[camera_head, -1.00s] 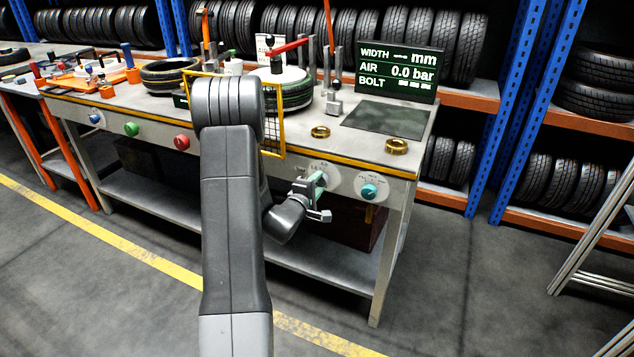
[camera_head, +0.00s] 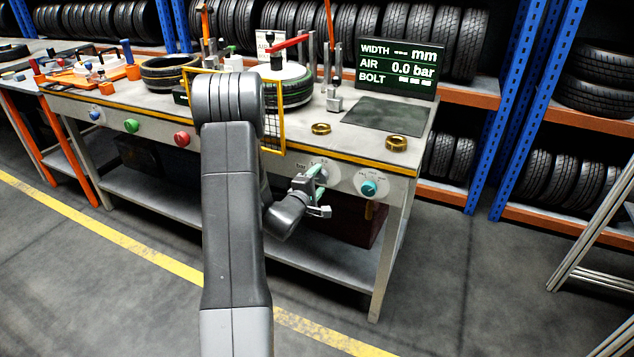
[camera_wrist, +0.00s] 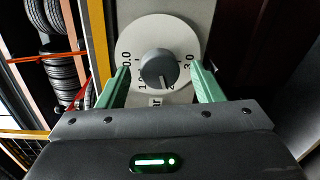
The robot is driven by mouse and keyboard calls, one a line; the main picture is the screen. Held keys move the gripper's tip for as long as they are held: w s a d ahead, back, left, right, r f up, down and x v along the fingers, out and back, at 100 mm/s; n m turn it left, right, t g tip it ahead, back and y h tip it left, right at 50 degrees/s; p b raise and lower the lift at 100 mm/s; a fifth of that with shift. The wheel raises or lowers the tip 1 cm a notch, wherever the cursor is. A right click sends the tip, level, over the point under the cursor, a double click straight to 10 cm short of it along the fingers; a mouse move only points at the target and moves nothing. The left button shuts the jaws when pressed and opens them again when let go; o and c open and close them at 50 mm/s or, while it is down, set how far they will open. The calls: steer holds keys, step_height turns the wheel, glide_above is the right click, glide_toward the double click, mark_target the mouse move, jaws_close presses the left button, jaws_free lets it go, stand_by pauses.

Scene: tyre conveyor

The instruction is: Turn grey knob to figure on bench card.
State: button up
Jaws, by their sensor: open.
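The grey knob (camera_wrist: 158,68) sits in the middle of a round white dial (camera_wrist: 128,48) on the bench front. In the wrist view its pale mark points toward the lower part of the dial, near a partly hidden 2. The figures 0.0 and 3.0 show at the dial's sides. My gripper (camera_wrist: 161,80) is open, with one green finger on each side of the knob and gaps between. In the head view my gripper (camera_head: 317,182) is at the bench front and hides the knob. The bench card (camera_head: 264,42) stands at the back, partly covered by a red lever; its figure is unreadable.
A teal knob (camera_head: 368,188) is to the right on the same bench front. Red (camera_head: 181,139) and green (camera_head: 131,125) buttons are to the left. A dark screen (camera_head: 399,70) reads AIR 0.0 bar. Two brass rings and a yellow mesh guard (camera_head: 273,135) are on the bench.

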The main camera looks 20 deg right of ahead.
steer(key=shift+a, duration=0.1)
steer(key=f+v, duration=0.1)
steer(key=v, duration=1.2)
steer(key=shift+s+a+r, duration=0.15)
steer(key=shift+s+r, duration=0.2)
steer(key=shift+r, duration=0.15)
steer(key=shift+w, duration=0.1)
steer(key=x, duration=1.3)
steer(key=shift+w+d, duration=0.3)
